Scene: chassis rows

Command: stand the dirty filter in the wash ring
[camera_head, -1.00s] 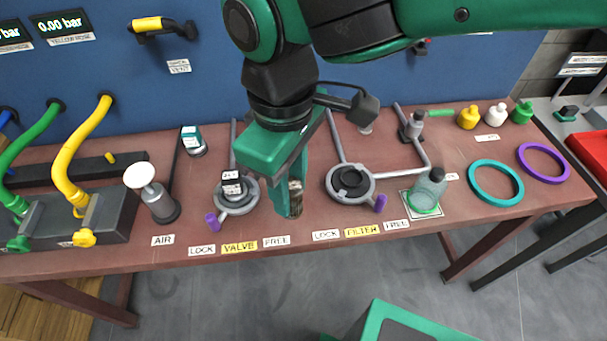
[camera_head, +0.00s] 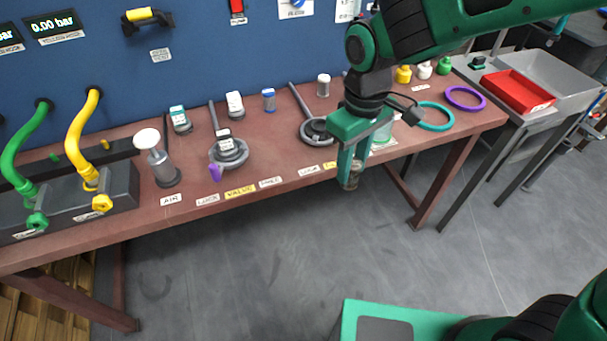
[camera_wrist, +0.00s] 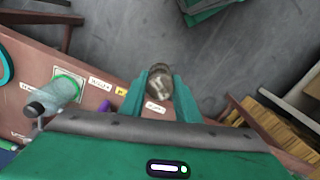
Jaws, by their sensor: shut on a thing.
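My gripper (camera_head: 350,176) is shut on a small brownish, grimy cylinder, the dirty filter (camera_head: 352,183), held just off the bench's front edge, right of the filter fixture. In the wrist view the filter (camera_wrist: 159,84) sits between my two teal fingers (camera_wrist: 165,98), with the floor behind it. A teal ring (camera_head: 450,122) and a purple ring (camera_head: 481,102) lie flat and empty at the bench's right end. I cannot tell from labels which is the wash ring. The teal ring also shows at the wrist view's left edge (camera_wrist: 5,68).
The round filter fixture (camera_head: 304,124) is partly behind my arm. The valve fixture (camera_head: 240,155) and several canisters stand left. Yellow, white and green bottles (camera_head: 403,74) stand behind the rings. A red tray (camera_head: 520,91) is beyond.

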